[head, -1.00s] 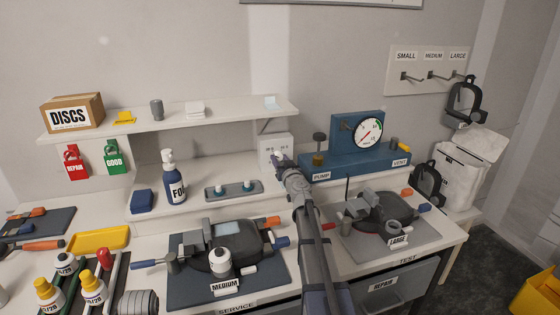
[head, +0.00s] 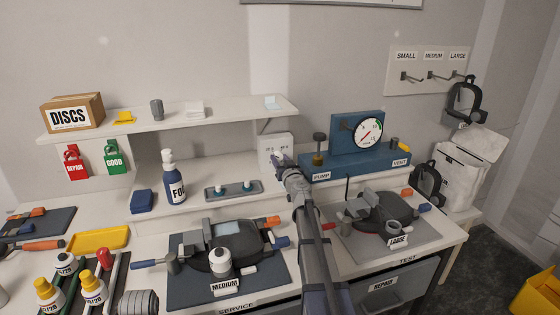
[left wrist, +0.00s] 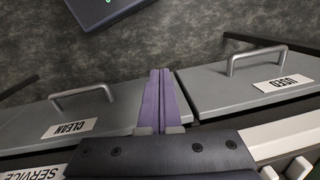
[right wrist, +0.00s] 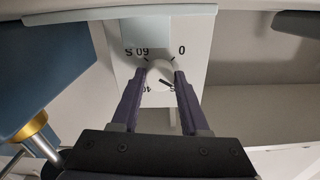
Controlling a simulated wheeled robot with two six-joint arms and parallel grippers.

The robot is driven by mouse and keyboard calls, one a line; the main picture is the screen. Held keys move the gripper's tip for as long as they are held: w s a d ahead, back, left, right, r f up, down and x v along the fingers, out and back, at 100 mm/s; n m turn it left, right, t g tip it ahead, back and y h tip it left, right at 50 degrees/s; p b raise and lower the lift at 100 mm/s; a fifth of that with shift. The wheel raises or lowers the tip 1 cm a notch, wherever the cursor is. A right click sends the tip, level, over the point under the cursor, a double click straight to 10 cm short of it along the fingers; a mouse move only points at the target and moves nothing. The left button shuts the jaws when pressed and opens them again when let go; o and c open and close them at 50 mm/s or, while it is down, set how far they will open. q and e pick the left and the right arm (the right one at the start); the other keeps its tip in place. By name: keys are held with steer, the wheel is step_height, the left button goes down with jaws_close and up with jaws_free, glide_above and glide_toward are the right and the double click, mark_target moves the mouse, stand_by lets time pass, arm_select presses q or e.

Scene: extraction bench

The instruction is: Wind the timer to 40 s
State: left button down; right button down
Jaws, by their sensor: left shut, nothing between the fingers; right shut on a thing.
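The timer is a pale box (head: 283,143) on the bench beneath the right end of the shelf. In the right wrist view its dial face (right wrist: 125,73) appears upside down, with 0, 60 S and a partly hidden 40. The round white knob (right wrist: 160,72) carries a dark mark pointing lower right, near a label mostly covered by a finger. My right gripper (right wrist: 161,80) is shut on the knob; in the head view it (head: 280,159) hides part of the face. My left gripper (left wrist: 159,75) is shut and empty, above grey drawers, outside the head view.
Right of the timer stands the blue pump stand with gauge (head: 368,132). The shelf (head: 220,115) overhangs nearby. Masks lie on mats (head: 180,297) either side of my right arm.

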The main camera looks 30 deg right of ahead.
steer(key=shift+c, duration=2.1)
jaws_free()
steer(key=shift+v, duration=3.9)
